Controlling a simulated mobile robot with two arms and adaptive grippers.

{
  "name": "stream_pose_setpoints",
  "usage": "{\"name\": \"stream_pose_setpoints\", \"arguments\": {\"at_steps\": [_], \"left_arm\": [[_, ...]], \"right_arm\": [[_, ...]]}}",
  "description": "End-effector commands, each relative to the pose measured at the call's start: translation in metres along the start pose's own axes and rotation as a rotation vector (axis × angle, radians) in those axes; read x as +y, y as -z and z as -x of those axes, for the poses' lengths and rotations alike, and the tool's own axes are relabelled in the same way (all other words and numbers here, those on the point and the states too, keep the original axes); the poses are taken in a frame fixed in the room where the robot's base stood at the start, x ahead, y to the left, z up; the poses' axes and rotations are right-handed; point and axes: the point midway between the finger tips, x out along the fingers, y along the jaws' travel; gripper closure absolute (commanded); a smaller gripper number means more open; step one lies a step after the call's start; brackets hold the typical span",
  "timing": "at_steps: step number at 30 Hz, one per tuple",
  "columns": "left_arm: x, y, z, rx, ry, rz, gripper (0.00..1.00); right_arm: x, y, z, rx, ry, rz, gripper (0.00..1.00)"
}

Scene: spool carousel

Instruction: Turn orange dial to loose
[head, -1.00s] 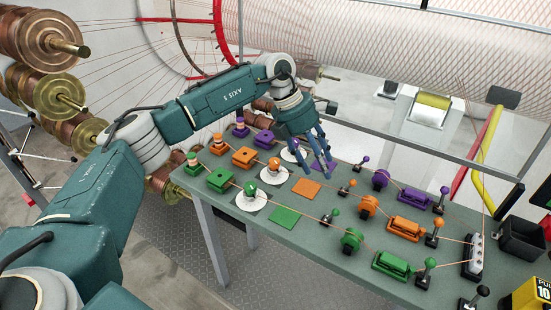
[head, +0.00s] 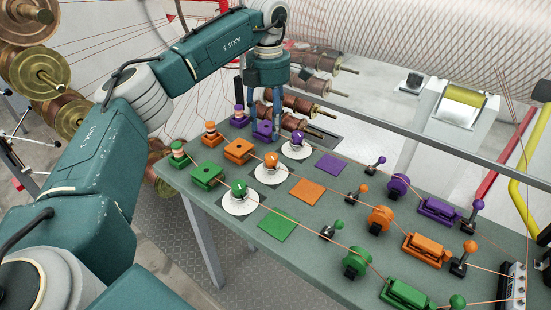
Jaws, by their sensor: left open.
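The orange dial (head: 271,161) is a small rounded knob on a white round plate (head: 281,176), in the middle row of the table, between the purple and green dials. Its pointer setting is too small to read. My left gripper (head: 266,127) points down with its blue fingers apart, over or beside the purple block (head: 264,135) at the table's far edge. It is behind the orange dial and apart from it. Nothing shows between the fingers. My right gripper is not in view.
The purple dial (head: 296,139) and the green dial (head: 239,188) stand on either side of the orange one. An orange block (head: 239,149) is to its left and a flat orange square (head: 306,190) to its right. Thin wires run along the rows.

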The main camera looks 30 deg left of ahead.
Motion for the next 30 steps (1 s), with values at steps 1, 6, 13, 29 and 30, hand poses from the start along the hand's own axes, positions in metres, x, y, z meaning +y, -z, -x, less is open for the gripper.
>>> {"name": "stream_pose_setpoints", "arguments": {"at_steps": [1,6,13,29,30], "left_arm": [[0.000,0.000,-0.008,0.001,0.000,0.000,0.51],[0.000,0.001,-0.021,0.003,0.001,0.001,0.51],[-0.001,0.002,-0.063,0.005,0.002,0.001,0.51],[0.000,0.000,-0.115,-0.001,0.000,0.000,0.51],[0.000,0.000,-0.115,-0.001,0.000,0.000,0.51]], "right_arm": [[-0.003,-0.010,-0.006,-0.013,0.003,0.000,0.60],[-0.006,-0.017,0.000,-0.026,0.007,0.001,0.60],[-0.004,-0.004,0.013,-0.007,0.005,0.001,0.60],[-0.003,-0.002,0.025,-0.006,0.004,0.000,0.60],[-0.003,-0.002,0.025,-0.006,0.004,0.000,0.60]]}}
